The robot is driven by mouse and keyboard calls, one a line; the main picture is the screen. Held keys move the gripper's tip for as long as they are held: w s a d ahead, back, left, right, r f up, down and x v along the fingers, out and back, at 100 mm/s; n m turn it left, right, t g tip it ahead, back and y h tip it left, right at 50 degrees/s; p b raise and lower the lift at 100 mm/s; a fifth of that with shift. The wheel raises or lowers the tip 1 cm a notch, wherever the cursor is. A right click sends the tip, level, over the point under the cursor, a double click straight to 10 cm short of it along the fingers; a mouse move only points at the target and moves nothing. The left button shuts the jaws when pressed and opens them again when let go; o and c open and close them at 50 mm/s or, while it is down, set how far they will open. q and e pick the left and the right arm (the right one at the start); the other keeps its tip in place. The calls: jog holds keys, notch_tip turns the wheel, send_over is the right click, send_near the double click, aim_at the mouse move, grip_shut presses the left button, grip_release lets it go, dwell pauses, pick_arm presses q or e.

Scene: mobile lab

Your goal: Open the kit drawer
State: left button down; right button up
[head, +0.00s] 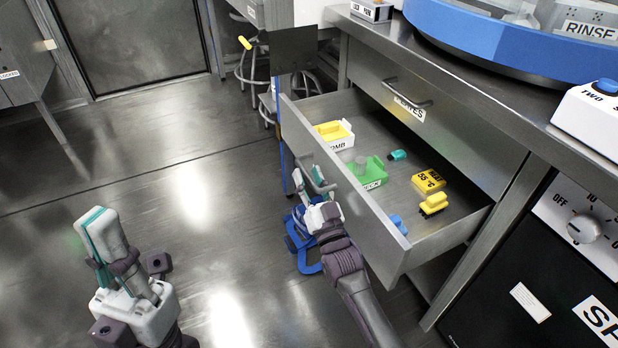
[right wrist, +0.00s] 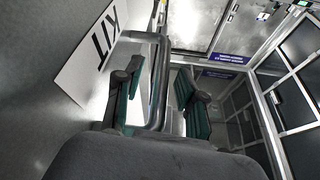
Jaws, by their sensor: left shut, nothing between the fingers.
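The kit drawer (head: 300,135) stands pulled well out of the steel bench in the head view, its inside in plain sight. Its front carries a white KIT label (right wrist: 92,55) and a bar handle (right wrist: 158,85) in the right wrist view. My right gripper (head: 312,184) is at the handle. Its two fingers (right wrist: 160,100) are spread, one on each side of the bar, with a gap visible towards the right finger. My left gripper (head: 95,222) is shut and empty, pointing up over the floor, well away from the drawer.
The drawer holds a white tray with a yellow piece (head: 333,131), a green tray (head: 370,174), a yellow block (head: 428,181) and small coloured pieces. A closed drawer (head: 440,125) is above it. A blue round rack (head: 490,40) stands on the bench. Floor at left is clear.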

jog(key=v, duration=1.2)
dwell(0.3)
